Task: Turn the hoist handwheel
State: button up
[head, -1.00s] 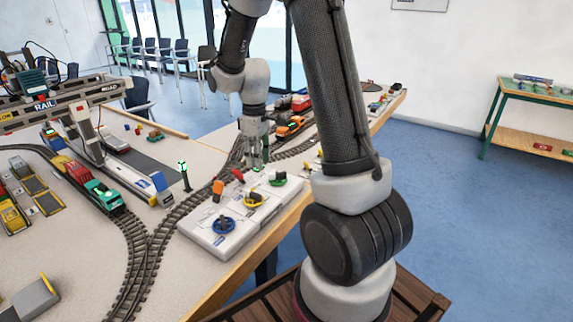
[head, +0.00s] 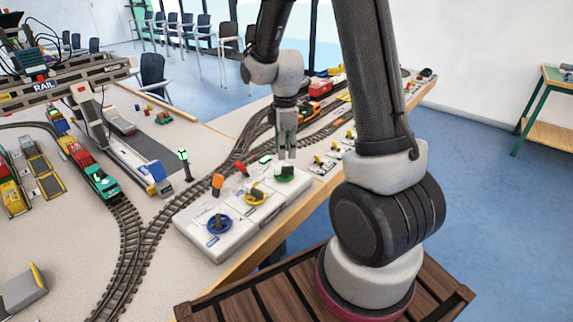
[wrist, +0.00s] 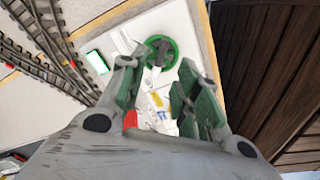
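A white control panel (head: 235,243) at the table edge carries three handwheels: blue (head: 219,224), yellow (head: 256,197) and green (head: 287,177). I cannot tell from the labels which one is the hoist handwheel. My gripper (head: 286,154) points down just above the green wheel in the head view. In the wrist view, my gripper (wrist: 165,90) is open and empty, with its green-padded fingers apart. The green wheel (wrist: 170,46) with its dark handle lies beyond the fingertips. I see no clear contact.
Railway track (head: 150,225) runs alongside. A gantry crane (head: 60,85) stands at the left. Several small switches line the table edge beyond.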

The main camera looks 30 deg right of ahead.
aim_at(285, 167)
notch_tip(285, 167, down, 6)
jog(key=shift+f, duration=0.25)
grip_shut()
